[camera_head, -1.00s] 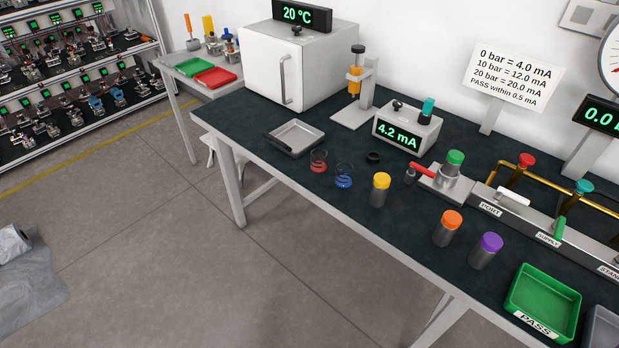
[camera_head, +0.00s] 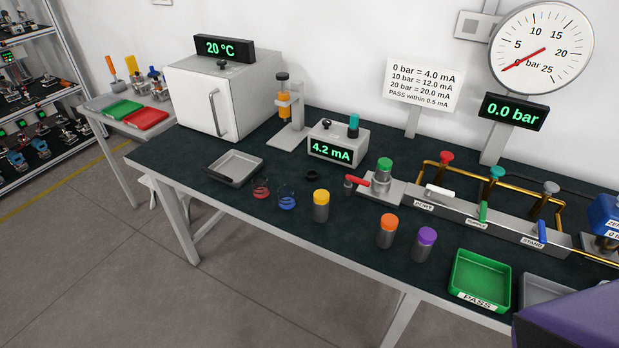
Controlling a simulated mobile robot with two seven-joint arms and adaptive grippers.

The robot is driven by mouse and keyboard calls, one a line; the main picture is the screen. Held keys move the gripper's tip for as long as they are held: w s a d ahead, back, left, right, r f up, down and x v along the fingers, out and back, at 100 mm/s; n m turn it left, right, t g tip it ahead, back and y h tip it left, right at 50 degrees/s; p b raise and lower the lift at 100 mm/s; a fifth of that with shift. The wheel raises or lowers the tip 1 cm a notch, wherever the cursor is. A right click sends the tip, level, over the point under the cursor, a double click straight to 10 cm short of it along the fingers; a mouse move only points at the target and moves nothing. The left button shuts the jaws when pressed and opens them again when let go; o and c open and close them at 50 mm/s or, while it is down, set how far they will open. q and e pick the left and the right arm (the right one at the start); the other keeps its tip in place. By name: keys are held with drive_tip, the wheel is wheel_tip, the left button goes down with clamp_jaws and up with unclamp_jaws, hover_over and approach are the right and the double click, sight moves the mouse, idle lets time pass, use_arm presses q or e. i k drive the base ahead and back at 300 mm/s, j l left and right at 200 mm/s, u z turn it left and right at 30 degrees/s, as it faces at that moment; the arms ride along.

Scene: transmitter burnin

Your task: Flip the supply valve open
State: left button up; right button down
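The supply valve's green lever (camera_head: 484,212) stands on the grey manifold block (camera_head: 510,228), above the label SUPPLY, in the right half of the head view. It points roughly upright. A teal-capped fitting (camera_head: 494,180) stands behind it. The white lever (camera_head: 438,192) above PORT lies flat along the block, and the blue lever (camera_head: 542,231) above STAND points upward. The digital display (camera_head: 513,112) reads 0.0 bar, and the round gauge (camera_head: 541,48) needle points near zero. Neither of my grippers is in view.
A green PASS tray (camera_head: 480,282) and a grey tray (camera_head: 545,291) lie in front of the manifold. Orange (camera_head: 387,231), purple (camera_head: 425,243) and yellow-capped (camera_head: 321,206) cylinders stand left of them. A large purple shape covers the lower right corner. Brass pipes run behind the levers.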

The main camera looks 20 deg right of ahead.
sight(482, 209)
drive_tip(key=z, duration=1.75)
